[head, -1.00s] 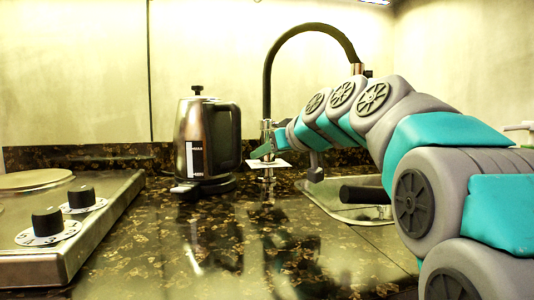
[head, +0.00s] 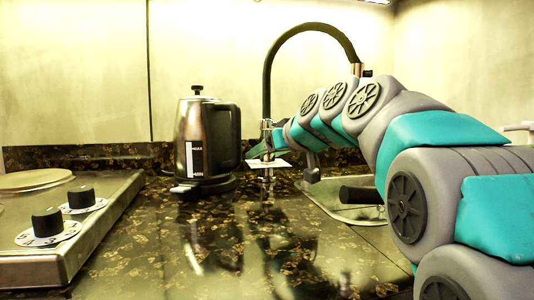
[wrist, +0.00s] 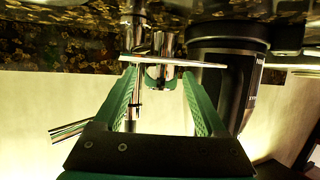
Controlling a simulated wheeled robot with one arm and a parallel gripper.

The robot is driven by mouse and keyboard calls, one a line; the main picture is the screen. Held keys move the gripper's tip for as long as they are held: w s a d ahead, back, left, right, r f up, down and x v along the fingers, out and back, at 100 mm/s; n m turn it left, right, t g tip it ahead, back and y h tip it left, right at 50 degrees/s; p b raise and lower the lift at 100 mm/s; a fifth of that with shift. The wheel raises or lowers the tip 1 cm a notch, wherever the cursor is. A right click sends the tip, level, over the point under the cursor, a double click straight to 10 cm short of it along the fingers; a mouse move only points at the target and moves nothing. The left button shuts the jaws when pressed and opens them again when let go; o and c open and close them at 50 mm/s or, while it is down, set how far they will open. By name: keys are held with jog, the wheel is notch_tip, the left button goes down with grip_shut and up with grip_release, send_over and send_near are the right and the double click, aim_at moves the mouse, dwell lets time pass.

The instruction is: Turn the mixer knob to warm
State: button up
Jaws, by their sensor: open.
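The mixer is the black-hosed tap with a chrome post (head: 267,132) behind the counter. A thin white plate (head: 266,163) sits on it, and it shows edge-on in the wrist view (wrist: 205,65). In the upside-down wrist view a short chrome knob (wrist: 161,76) meets that plate. My gripper is open, with its green fingers either side of the knob in the wrist view (wrist: 159,82). I cannot tell whether they touch it. In the head view my gripper (head: 258,150) is at the post, above the plate. The knob's pointer and any marks are not readable.
A black and steel kettle (head: 218,135) stands close left of my gripper. A hob (head: 85,235) with two black knobs is at the far left. A sink (head: 355,211) lies under my arm. The front counter (head: 200,255) is clear.

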jog(key=v, duration=0.7)
jog(key=shift+s+d+r, duration=0.15)
jog(key=shift+s+r, duration=0.05)
jog(key=shift+s, duration=0.15)
